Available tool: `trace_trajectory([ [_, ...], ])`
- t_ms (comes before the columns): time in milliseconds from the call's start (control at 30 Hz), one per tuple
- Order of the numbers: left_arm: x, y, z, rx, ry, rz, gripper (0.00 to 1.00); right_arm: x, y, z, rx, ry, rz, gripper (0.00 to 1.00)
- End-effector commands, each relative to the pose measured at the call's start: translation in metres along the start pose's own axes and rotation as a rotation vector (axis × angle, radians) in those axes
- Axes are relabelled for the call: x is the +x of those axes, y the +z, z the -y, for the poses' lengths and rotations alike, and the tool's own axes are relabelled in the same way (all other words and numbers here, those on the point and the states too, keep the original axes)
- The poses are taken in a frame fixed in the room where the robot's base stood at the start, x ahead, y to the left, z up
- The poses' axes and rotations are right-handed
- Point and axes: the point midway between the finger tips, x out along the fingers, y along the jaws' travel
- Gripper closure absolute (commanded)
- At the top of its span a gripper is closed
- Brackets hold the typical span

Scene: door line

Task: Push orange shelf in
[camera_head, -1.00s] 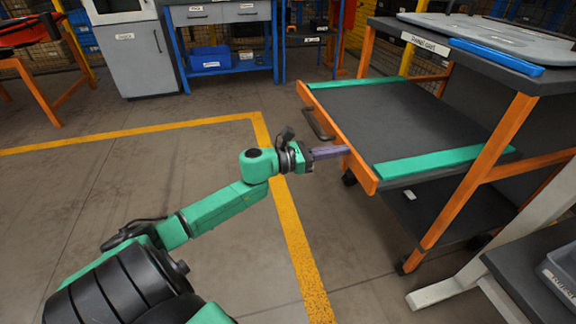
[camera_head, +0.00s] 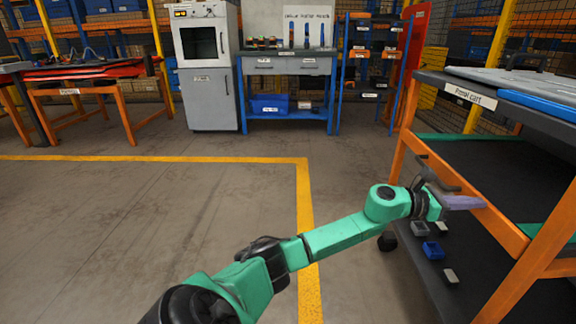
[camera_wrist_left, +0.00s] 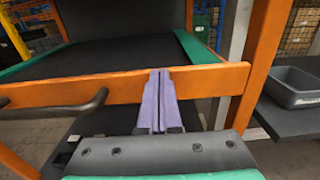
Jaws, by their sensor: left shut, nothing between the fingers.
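The orange-fronted shelf (camera_head: 500,228) sits in the panel cart (camera_head: 562,215) at the right of the head view. It has a dark deck and green side strips. Its front bar is close to the cart's orange posts, about in line with them. In the left wrist view the orange front bar (camera_wrist_left: 215,80) crosses the picture, with a dark handle (camera_wrist_left: 75,108) at its left part. My left gripper (camera_head: 478,202) is shut and empty. Its purple fingers (camera_wrist_left: 160,78) point at the bar and appear to touch its front face. My right gripper is out of view.
Small grey and blue bins (camera_head: 433,249) stand on the cart's lower deck. A grey and blue panel (camera_head: 525,82) lies on top. A blue workbench (camera_head: 288,100) and grey cabinet (camera_head: 208,98) stand at the back. The floor (camera_head: 150,215) at left is clear.

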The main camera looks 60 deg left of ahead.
Motion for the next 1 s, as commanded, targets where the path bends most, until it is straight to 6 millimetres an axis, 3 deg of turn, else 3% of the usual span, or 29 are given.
trace_trajectory([
  [300,0.0067,0.0017,0.0,-0.001,0.001,0.004,1.0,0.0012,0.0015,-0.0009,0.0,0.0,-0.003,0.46],
  [1000,0.0021,0.0044,-0.0033,-0.001,0.002,0.012,1.0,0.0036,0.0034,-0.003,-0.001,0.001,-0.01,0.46],
])
